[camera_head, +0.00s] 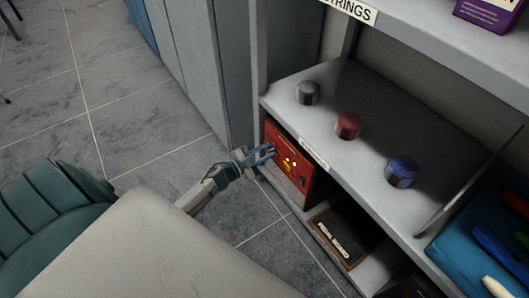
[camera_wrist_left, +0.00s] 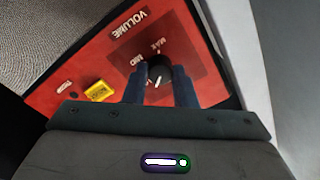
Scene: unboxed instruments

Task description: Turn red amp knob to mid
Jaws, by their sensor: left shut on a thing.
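The red amp (camera_head: 290,163) stands in the lower shelf bay, its front facing the aisle. The left wrist view shows its red panel (camera_wrist_left: 95,50) with the words VOLUME, MAX and MID. The black volume knob (camera_wrist_left: 159,69) has a white mark pointing toward the bottom of that picture, not at the MID label. My left gripper (camera_head: 269,153) reaches the amp's front, and its fingers (camera_wrist_left: 160,88) are shut on the knob, one on each side. Its body hides the panel's lower part. My right gripper is not in view.
Grey, red (camera_head: 348,125) and blue (camera_head: 402,171) round items stand on the shelf (camera_head: 375,130) above the amp. A dark flat item (camera_head: 343,238) lies beside the amp. A blue tray (camera_head: 452,262) is at right. Open tiled floor lies left.

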